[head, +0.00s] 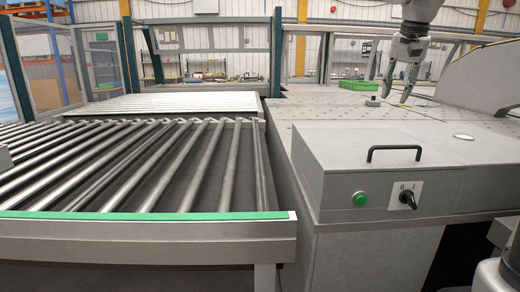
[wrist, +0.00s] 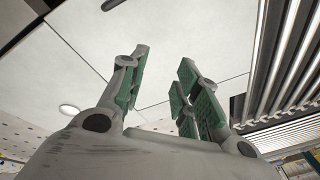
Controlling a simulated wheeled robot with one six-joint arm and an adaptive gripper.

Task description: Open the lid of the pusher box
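The pusher box is a long light-grey box (head: 345,192) at the right in the head view. Its flat lid (head: 350,140) lies shut on top, with a black bar handle (head: 394,149) near the front edge. The pale lid also fills much of the wrist view (wrist: 170,35), where part of the dark handle (wrist: 112,4) shows at the top edge. My gripper (head: 396,94) hangs fingers down beyond the box's far side, apart from the handle. In the wrist view its two green-padded fingers (wrist: 164,75) are spread with nothing between them.
A green button (head: 360,198) and a black rotary switch (head: 408,198) sit on the box's front. A roller conveyor (head: 150,170) lies to the left. Behind the box is a perforated table (head: 325,107) with a small grey-green piece (head: 373,101) and a green crate (head: 358,85).

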